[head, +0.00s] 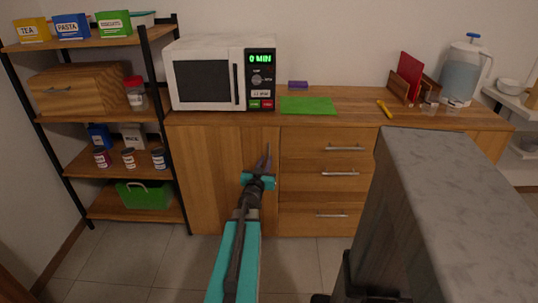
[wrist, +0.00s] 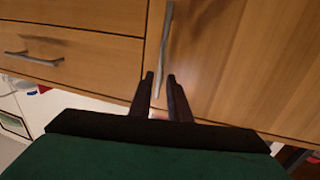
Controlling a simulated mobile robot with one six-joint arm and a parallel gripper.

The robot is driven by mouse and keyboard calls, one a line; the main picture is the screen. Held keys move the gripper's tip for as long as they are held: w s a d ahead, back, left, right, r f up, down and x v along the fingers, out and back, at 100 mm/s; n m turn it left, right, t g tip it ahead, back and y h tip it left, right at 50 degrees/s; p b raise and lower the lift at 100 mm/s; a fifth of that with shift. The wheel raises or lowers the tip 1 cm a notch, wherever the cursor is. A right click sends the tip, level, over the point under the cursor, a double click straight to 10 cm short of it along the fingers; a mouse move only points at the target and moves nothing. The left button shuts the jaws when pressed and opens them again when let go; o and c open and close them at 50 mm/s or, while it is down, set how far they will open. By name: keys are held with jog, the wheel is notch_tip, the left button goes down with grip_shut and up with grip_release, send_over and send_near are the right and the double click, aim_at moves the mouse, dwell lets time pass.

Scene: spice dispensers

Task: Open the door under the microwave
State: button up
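The wooden cabinet door (head: 210,165) is below the microwave (head: 220,75), left of the drawers. It looks shut, and it fills the right of the wrist view (wrist: 245,65). Its upright metal handle (wrist: 166,40) is near the door's edge by the drawers. My gripper (head: 264,160) is in front of the door's right side and covers the handle in the head view. In the wrist view my gripper (wrist: 160,76) is open, with fingers apart. One end of the handle shows between the fingers. I cannot tell whether they touch it.
Drawers with horizontal handles (head: 345,148) adjoin the door on the right. A dark-framed shelf rack (head: 150,60) stands close on the left. A grey block-like body (head: 450,190) fills the right foreground. The floor (head: 165,262) before the door is clear.

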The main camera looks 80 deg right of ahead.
aim_at(269, 153)
jog(key=shift+s+d, duration=0.15)
jog(key=shift+d, duration=1.4)
jog(key=shift+s+d, duration=0.1)
jog(key=shift+d, duration=1.4)
grip_shut()
